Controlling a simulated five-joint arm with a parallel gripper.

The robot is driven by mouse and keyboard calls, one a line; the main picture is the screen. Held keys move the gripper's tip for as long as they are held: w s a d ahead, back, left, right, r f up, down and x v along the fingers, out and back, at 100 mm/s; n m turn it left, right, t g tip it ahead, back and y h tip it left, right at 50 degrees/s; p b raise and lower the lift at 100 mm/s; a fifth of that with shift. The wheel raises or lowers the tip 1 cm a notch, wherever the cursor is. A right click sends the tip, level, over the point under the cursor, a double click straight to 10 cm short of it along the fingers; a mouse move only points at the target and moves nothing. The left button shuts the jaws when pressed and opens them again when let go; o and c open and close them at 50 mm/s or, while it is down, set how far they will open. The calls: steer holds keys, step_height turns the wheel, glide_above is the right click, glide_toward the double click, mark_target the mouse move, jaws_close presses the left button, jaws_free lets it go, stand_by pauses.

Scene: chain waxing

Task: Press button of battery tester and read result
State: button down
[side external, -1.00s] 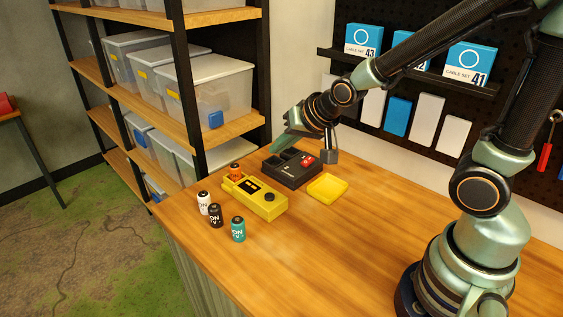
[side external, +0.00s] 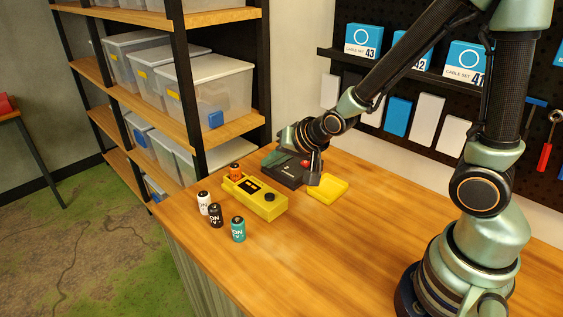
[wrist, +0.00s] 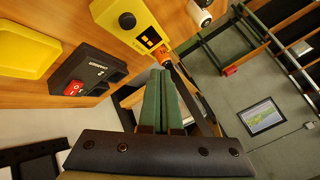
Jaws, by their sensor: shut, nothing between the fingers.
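The yellow battery tester (side external: 262,204) lies on the bench with a round black button (side external: 269,197) and a dark display. In the wrist view the tester (wrist: 112,28) is at the top, with its button (wrist: 127,20) unobstructed. The display reading is not legible. An orange battery (side external: 236,170) sits at the tester's far end and shows in the wrist view (wrist: 167,58). My gripper (side external: 268,158) is shut and empty, behind the tester and overlapping the black charger in this view. Its green fingers (wrist: 157,74) are apart from the button.
White (side external: 204,199), black (side external: 215,215) and teal (side external: 238,229) batteries stand left of the tester. The black charger (side external: 287,175) with a red switch and a yellow tray (side external: 328,188) lie behind and right of it. The bench front is clear.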

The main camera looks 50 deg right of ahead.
mark_target(272, 199)
steer(key=shift+f, duration=3.45)
steer(key=shift+f, duration=0.2)
steer(key=shift+f, duration=0.2)
steer(key=shift+f, duration=0.5)
steer(key=shift+r, duration=0.9)
steer(key=shift+r, duration=2.5)
